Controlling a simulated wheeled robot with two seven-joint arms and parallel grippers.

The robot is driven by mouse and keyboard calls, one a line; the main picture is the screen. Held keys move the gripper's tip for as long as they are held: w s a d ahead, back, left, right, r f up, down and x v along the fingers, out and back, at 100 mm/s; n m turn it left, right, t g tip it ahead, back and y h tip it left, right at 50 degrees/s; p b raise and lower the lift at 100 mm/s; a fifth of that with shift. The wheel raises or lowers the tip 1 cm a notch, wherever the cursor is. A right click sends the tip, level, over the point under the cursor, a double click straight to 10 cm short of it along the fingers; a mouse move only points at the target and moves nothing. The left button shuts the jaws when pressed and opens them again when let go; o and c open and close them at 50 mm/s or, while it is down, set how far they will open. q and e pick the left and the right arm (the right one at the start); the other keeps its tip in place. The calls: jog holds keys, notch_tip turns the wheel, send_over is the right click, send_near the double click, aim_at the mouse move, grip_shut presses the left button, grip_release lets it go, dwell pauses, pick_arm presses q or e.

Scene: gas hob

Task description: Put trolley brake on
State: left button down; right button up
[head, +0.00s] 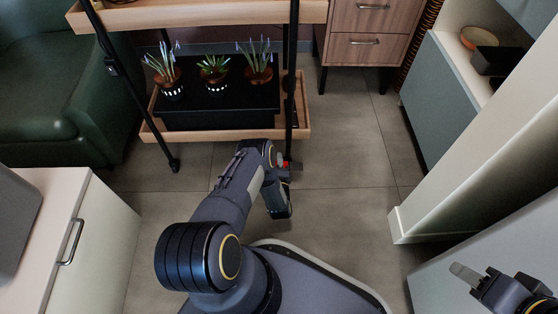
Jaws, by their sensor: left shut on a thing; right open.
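The trolley (150,133) has wooden shelves on black posts and stands at the upper middle. A small red part, the trolley brake (284,163), shows at the foot of its right front post. My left gripper (287,167) is at that foot and shut on the brake; its fingers and my wrist hide most of the brake and the caster there. The left front caster (174,165) is in plain view on the floor. My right gripper (495,283) is open and empty at the lower right, far from the trolley.
Potted plants and a black box (222,108) are on the lower shelf. A green armchair (50,100) is left of the trolley, a drawer cabinet (365,35) behind right. A white counter (75,210) and a pale panel (470,150) flank the clear tiled floor (345,215).

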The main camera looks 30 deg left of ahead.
pick_arm(q)
jog(key=shift+s+a+f+n, duration=0.1)
jog(key=shift+f+n, duration=0.2)
jog(key=shift+n, duration=0.6)
jog(key=shift+w+d+f+n, duration=0.1)
jog(key=shift+f+n, duration=0.25)
jog(key=shift+n, duration=0.55)
jog(key=shift+s+a+f+n, duration=0.1)
jog(key=shift+f+n, duration=0.2)
jog(key=shift+n, duration=0.6)
jog(key=c, duration=1.6)
grip_release()
jog(key=shift+o, duration=0.2)
jog(key=shift+s+d, duration=0.2)
jog(key=shift+s, duration=0.05)
jog(key=p+v, duration=0.2)
jog(key=v, duration=0.2)
jog(key=shift+r, duration=0.1)
jog(key=shift+f+v, duration=0.2)
jog(key=shift+v, duration=0.95)
jog(key=shift+s+d, duration=0.15)
jog(key=shift+s, duration=0.3)
